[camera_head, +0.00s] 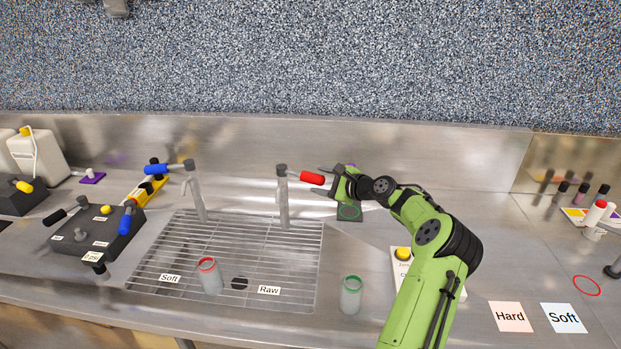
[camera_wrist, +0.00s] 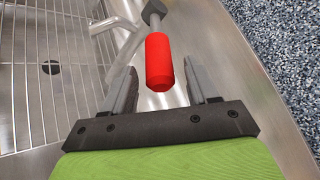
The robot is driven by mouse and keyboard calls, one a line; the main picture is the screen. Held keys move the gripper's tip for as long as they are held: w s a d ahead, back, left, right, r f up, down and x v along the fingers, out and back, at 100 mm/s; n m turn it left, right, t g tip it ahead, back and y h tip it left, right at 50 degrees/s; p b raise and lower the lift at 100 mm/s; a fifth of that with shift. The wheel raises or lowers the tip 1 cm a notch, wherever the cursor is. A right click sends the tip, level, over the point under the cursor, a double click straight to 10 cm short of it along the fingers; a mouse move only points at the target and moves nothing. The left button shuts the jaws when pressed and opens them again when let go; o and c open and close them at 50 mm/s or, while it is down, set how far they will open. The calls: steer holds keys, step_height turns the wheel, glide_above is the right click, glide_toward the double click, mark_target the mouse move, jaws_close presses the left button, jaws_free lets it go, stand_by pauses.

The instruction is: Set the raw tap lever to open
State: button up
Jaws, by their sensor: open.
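The raw tap (camera_head: 283,205) stands at the right back of the sink grid, behind the "Raw" label (camera_head: 269,290). Its lever has a red handle (camera_head: 312,178) that points right, toward my gripper. In the wrist view the red handle (camera_wrist: 159,62) has its end between the open fingers, with gaps on both sides. My gripper (camera_head: 322,182) is open around the handle's end and holds nothing; it also shows in the wrist view (camera_wrist: 163,88). Whether a finger touches the handle cannot be told in the head view.
The soft tap (camera_head: 197,197) with a blue lever (camera_head: 157,169) stands to the left. A red-rimmed jar (camera_head: 210,277) stands on the sink grid (camera_head: 225,245). A green-rimmed jar (camera_head: 351,296) stands on the counter right of it. The steel back wall (camera_head: 240,150) is close behind.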

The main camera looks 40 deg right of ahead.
mark_target(310, 178)
steer(key=x, duration=0.5)
steer(key=shift+a, duration=0.1)
steer(key=shift+r, duration=0.1)
steer(key=shift+c, duration=0.4)
jaws_close()
